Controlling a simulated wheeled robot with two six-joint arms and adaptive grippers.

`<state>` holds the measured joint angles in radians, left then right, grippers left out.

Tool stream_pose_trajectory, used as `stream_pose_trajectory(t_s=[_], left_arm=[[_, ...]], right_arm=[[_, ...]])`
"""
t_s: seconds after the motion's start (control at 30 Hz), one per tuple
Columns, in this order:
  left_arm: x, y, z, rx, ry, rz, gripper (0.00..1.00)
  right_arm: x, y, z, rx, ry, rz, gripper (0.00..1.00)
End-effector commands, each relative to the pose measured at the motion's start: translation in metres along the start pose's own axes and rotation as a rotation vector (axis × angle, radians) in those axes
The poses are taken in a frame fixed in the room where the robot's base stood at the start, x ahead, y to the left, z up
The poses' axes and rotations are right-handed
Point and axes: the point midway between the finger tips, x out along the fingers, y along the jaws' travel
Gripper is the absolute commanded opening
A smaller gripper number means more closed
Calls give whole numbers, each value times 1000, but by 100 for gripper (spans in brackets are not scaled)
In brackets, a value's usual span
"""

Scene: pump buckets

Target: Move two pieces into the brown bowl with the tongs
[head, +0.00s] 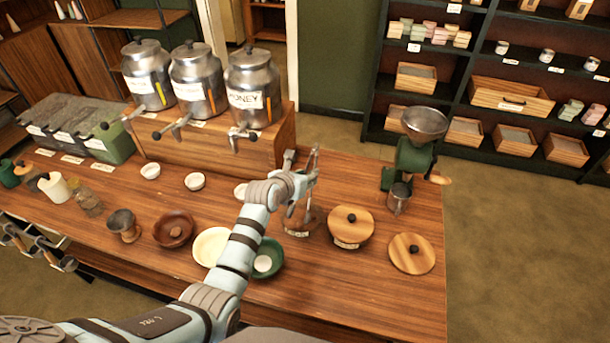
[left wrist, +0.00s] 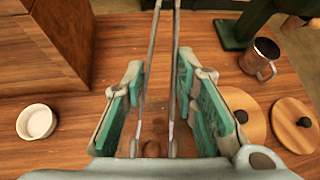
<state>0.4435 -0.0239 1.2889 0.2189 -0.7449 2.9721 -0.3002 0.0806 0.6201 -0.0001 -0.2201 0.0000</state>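The brown bowl (head: 160,236) stands on the wooden counter, left of a cream bowl, with a small lighter brown thing in it. The metal tongs (head: 316,158) stand upright, their arms rising from a labelled clear container (head: 299,225) that is partly hidden by my arm. My left gripper (head: 301,180) is at the tongs. In the left wrist view the two thin arms of the tongs (left wrist: 149,70) run between my green finger pads (left wrist: 160,68), with narrow gaps beside them, so the gripper looks open. A brown round thing (left wrist: 151,149) shows low between the fingers. My right gripper is out of view.
A green bowl (head: 273,245) with a pale round thing and the cream bowl (head: 206,252) sit beside my arm. A lidded wooden pot (head: 350,227), a round lid (head: 411,253) and a grinder (head: 414,157) stand right. Metal dispensers (head: 250,85) stand on a wooden box behind.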

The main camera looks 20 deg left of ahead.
Motion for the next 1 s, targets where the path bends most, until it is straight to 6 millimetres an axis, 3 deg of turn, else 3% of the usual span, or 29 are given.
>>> stream_pose_trajectory(t_s=[1.0], left_arm=[[2, 0, -3, 0, -1, 0, 23]], right_arm=[[-7, 0, -1, 0, 0, 0, 40]])
